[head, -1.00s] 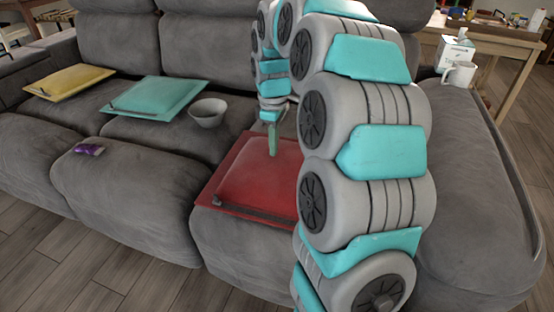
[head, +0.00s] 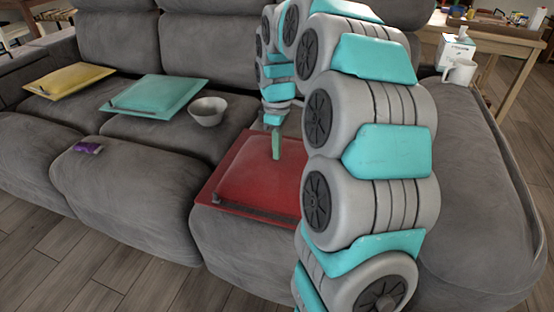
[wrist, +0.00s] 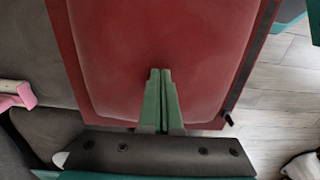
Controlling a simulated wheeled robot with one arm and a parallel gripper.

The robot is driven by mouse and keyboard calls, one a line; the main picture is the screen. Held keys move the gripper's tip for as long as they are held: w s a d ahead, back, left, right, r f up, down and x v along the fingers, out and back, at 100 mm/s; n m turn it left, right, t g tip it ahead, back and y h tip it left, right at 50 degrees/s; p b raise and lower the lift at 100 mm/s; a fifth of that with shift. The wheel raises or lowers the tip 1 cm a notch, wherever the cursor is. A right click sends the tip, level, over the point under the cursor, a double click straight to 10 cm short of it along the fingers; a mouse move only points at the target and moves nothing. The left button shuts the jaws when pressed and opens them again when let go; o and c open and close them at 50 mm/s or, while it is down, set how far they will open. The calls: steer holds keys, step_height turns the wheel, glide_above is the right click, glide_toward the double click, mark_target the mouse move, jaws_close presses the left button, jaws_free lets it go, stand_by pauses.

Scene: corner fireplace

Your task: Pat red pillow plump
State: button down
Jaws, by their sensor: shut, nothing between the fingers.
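The red pillow (head: 250,180) lies flat on the right seat of the grey sofa, with a dark strip along its front edge. It fills much of the wrist view (wrist: 150,45). My gripper (head: 276,156) points down over the pillow's right part, with its green fingers closed together and empty. In the wrist view the fingertips (wrist: 160,73) overlap the pillow's surface. I cannot tell whether they touch it. My arm hides the pillow's right edge in the head view.
A grey bowl (head: 207,111), a teal pillow (head: 155,95), a yellow pillow (head: 70,79) and a purple packet (head: 88,148) lie on the sofa to the left. A white mug (head: 460,72) and a box (head: 456,52) stand on the right armrest side.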

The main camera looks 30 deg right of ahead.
mark_target(290, 161)
steer(key=shift+f, duration=0.3)
steer(key=shift+s+d+r+p, duration=0.3)
steer(key=shift+s+d+r, duration=0.9)
steer(key=shift+d+r, duration=0.15)
steer(key=shift+f, duration=0.1)
steer(key=shift+f+b, duration=0.45)
steer(key=shift+f, duration=0.8)
